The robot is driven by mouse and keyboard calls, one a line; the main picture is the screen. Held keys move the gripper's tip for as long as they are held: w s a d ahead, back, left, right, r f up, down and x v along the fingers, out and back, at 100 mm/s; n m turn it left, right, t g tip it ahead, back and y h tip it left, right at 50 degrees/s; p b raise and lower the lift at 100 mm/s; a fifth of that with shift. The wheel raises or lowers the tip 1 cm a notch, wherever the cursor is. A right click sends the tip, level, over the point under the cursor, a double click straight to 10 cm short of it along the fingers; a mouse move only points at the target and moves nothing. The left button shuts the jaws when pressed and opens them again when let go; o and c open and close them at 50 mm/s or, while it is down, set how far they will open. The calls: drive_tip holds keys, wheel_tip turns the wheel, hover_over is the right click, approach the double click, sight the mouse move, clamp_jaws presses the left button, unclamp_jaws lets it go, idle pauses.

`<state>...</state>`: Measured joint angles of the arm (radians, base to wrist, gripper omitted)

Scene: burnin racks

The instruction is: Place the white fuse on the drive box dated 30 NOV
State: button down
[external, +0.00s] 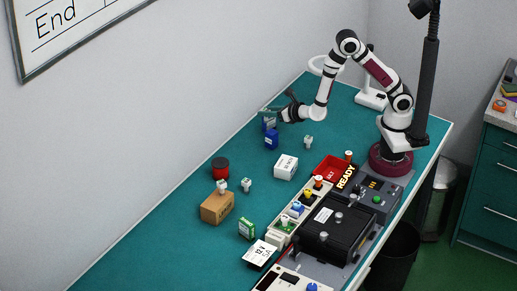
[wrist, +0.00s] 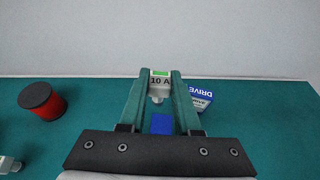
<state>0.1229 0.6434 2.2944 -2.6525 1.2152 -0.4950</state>
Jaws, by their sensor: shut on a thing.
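My gripper (wrist: 160,82) is shut on a white fuse (wrist: 158,88) marked "10 A" with a green band, held between the two teal fingers. In the external view my gripper (external: 268,109) is above the back edge of the table, close over two blue boxes. One blue box (wrist: 201,96) shows "DRIVE" in the wrist view, just right of the right finger and partly hidden by it. A blue patch (wrist: 162,124) shows between the fingers, probably the other box. In the external view the nearer blue box (external: 271,139) stands clear. No date is readable.
A red and black spool (wrist: 42,101) is at left. Other white fuses stand on the table (external: 308,141) (external: 246,185) and on a brown box (external: 215,208).

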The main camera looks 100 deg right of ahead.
drive_tip(key=a+r, duration=0.1)
drive_tip(key=a, duration=0.8)
drive_tip(key=n+y, duration=0.1)
hover_over(288, 163)
drive_tip(key=shift+t, duration=0.3)
wheel_tip(288, 163, down, 7)
drive_tip(key=shift+f, duration=0.1)
drive_tip(key=c, duration=0.6)
unclamp_jaws()
drive_tip(key=shift+f, duration=0.1)
